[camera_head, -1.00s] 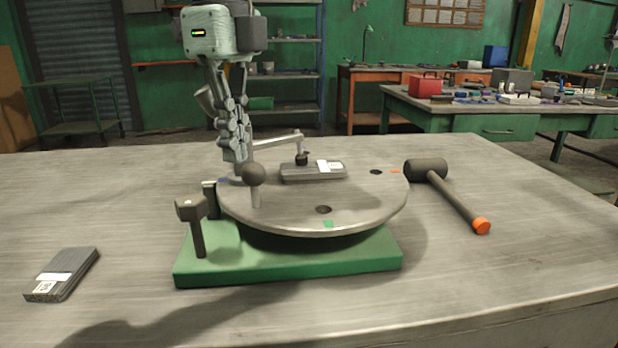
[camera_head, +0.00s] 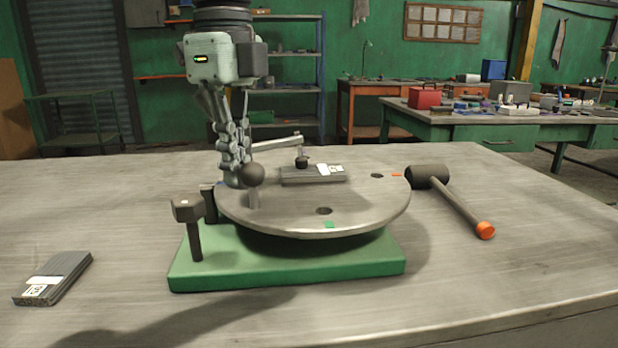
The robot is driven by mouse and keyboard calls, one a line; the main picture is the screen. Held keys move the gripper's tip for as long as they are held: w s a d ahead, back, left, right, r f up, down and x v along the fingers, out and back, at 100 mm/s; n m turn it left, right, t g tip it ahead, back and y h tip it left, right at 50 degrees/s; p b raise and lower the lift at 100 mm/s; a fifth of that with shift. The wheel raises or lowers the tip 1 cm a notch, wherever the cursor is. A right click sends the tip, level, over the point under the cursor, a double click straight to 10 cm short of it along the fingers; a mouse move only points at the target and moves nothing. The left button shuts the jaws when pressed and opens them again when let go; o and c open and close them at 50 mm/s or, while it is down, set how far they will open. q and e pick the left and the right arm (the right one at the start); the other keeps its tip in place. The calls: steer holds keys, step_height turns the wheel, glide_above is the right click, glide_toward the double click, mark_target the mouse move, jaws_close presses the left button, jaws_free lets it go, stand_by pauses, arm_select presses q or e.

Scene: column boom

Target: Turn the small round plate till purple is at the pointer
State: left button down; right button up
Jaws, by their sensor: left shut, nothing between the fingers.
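The round grey plate (camera_head: 290,215) lies level on a green base (camera_head: 290,267). A green mark (camera_head: 329,224) is at its front rim and an orange mark (camera_head: 396,174) at its right rim. No purple mark shows clearly now; the left rim is partly hidden by my gripper. A dark ball knob (camera_head: 254,174) stands on a short post on the plate's left part. My left gripper (camera_head: 233,184) is shut and empty, pointing down at the plate's left rim, just behind and left of the knob. I cannot tell whether it touches. I cannot make out the pointer surely.
A clamp arm (camera_head: 276,143) reaches over a labelled grey block (camera_head: 312,174) on the plate. A mallet (camera_head: 455,205) lies right, another grey block (camera_head: 53,278) left. The front table is mostly clear.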

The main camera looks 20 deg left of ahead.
mark_target(252, 165)
arm_select(q)
steer(key=shift+d, duration=0.1)
steer(key=shift+s+d, duration=0.35)
steer(key=shift+d, duration=0.4)
steer(key=shift+d+b, duration=0.15)
steer(key=shift+b, duration=0.15)
steer(key=shift+s+d, duration=0.15)
steer(key=shift+d, duration=0.2)
steer(key=shift+s+d, duration=0.1)
steer(key=shift+d, duration=0.25)
steer(key=shift+s+d+b, duration=0.1)
steer(key=shift+d+b, duration=0.2)
steer(key=shift+d, duration=0.7)
